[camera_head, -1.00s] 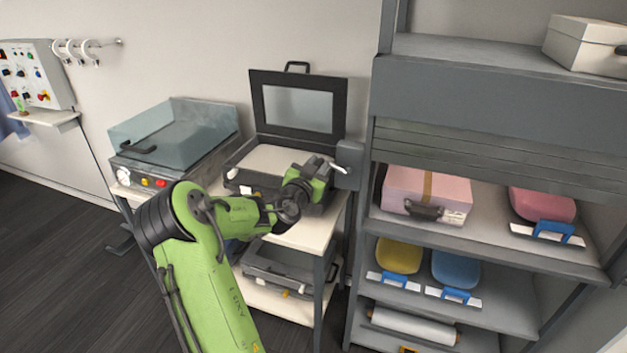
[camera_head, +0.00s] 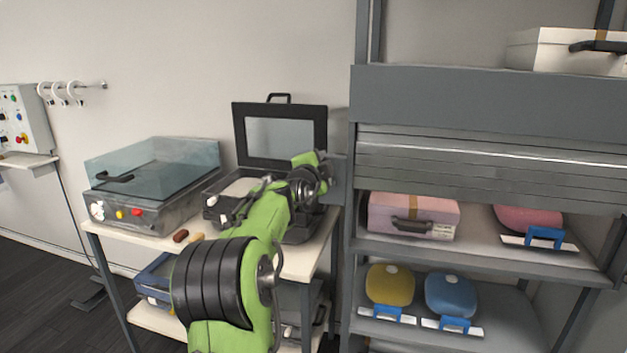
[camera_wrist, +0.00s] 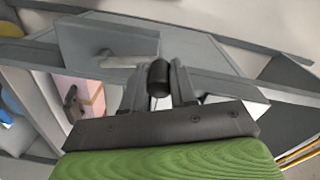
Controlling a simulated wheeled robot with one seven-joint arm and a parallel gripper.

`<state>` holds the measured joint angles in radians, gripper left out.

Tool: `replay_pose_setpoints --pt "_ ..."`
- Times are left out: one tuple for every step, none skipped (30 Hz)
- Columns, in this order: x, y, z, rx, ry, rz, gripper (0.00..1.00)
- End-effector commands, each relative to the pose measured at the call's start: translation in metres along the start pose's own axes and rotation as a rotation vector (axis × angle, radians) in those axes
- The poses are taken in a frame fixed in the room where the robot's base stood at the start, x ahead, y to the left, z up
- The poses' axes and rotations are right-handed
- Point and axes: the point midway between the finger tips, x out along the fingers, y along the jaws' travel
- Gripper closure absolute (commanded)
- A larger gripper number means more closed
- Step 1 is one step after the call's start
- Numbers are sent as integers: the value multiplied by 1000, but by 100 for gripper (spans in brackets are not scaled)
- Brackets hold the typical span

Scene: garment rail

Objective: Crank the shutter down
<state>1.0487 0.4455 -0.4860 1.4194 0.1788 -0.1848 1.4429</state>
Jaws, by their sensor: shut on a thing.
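The grey slatted shutter (camera_head: 480,168) hangs partly lowered below the grey housing (camera_head: 480,97) of the shelf unit. Its lower edge is just above the compartment with the pink case. The grey crank box (camera_head: 339,180) is on the unit's left post, mostly behind my gripper (camera_head: 324,170). In the wrist view, the metal crank arm (camera_wrist: 120,62) reaches from the grey plate towards the black crank knob (camera_wrist: 158,78). My gripper (camera_wrist: 158,88) is shut on this knob, one finger on each side. In the head view, the knob is hidden.
The pink case (camera_head: 412,217) and a pink container (camera_head: 527,217) sit below the shutter. Yellow (camera_head: 390,285) and blue (camera_head: 450,295) containers are on the lower shelf. Left of the unit stand an open-lidded case (camera_head: 280,135) and a clear-covered machine (camera_head: 150,185), close to my arm.

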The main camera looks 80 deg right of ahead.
Motion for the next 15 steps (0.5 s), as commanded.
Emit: replay_pose_setpoints --pt "0 5 -3 44 0 1 100" --pt "0 5 -5 73 0 1 100" --pt "0 6 -8 111 -2 0 100" --pt "0 6 -10 139 -3 1 100" --pt "0 7 -12 167 -4 1 100" --pt "0 8 -15 205 -4 1 100" --pt "0 9 -17 234 -5 2 100" --pt "0 10 -18 261 -7 3 100" --pt "0 11 -21 298 -8 3 100" --pt "0 12 -23 326 -9 3 100" --pt "0 12 -24 353 -9 3 100" --pt "0 14 -27 389 -10 3 100" --pt "0 15 -28 413 -11 3 100" --pt "0 16 -30 438 -12 4 100" --pt "1 17 -32 471 -13 4 100"
